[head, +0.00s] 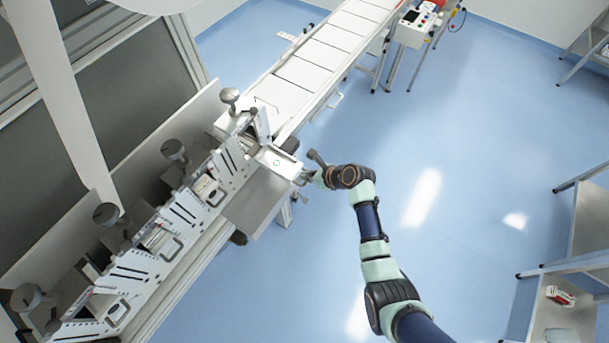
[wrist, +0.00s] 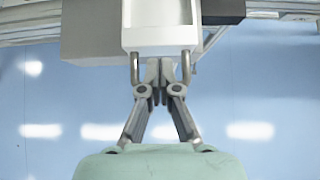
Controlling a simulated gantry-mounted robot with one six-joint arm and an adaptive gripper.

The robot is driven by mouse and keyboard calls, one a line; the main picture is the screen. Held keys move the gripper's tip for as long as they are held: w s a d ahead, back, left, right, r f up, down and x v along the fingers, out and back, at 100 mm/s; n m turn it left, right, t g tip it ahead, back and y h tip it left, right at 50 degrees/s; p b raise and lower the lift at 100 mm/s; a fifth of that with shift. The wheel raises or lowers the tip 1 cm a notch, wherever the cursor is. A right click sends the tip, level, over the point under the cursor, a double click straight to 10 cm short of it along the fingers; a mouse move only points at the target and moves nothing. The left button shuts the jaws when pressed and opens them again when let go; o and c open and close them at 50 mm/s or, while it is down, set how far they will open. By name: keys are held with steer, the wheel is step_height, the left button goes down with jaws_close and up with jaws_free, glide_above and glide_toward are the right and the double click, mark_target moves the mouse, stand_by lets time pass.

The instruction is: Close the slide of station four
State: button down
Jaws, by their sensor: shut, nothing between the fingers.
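The white slide (head: 275,161) of the station nearest the conveyor sticks out from the machine front. I take it for station four; no number is legible. The slide also fills the top middle of the wrist view (wrist: 160,38). Two metal handle posts (wrist: 186,67) come from its front edge. My gripper (wrist: 159,68) is shut and empty, with its fingertips between the posts, close to the slide's front. Contact cannot be told. In the head view my gripper (head: 307,177) is at the slide's outer end. The handle's crossbar is not clear.
Several other stations (head: 160,238) with handles line the machine towards the lower left; their slides look pushed in. A white conveyor (head: 310,65) runs to the upper right. A grey plate (head: 258,200) lies beside the slide.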

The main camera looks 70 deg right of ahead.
steer(key=shift+x, duration=0.85)
steer(key=shift+d, duration=0.1)
